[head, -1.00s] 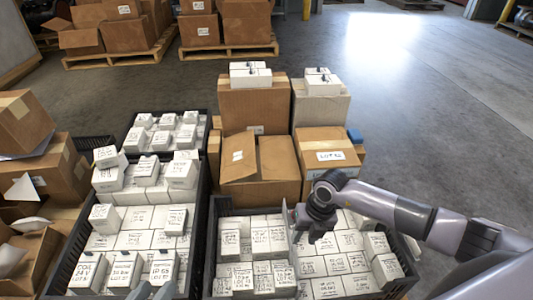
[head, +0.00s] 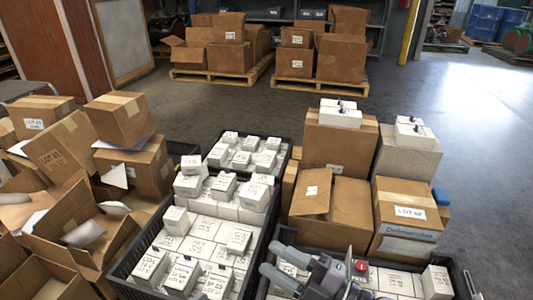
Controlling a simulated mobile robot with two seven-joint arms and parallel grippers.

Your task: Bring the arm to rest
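My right gripper (head: 283,267) is at the bottom centre of the head view, over the near right black crate (head: 455,270) of white boxes. Its two grey fingers point left and stand apart, with nothing seen between them but the boxes beyond. A red round button shows on its dark body. How high it is above the boxes I cannot tell. Most of my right arm is out of view. My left gripper is not in view.
White boxes (head: 202,228) fill the near left crate (head: 118,272) and another crate behind it. Cardboard cartons (head: 335,210) stand behind the right crate, with white boxes (head: 340,116) on top. Open cartons (head: 95,232) crowd the left. Floor (head: 480,160) is clear at the right.

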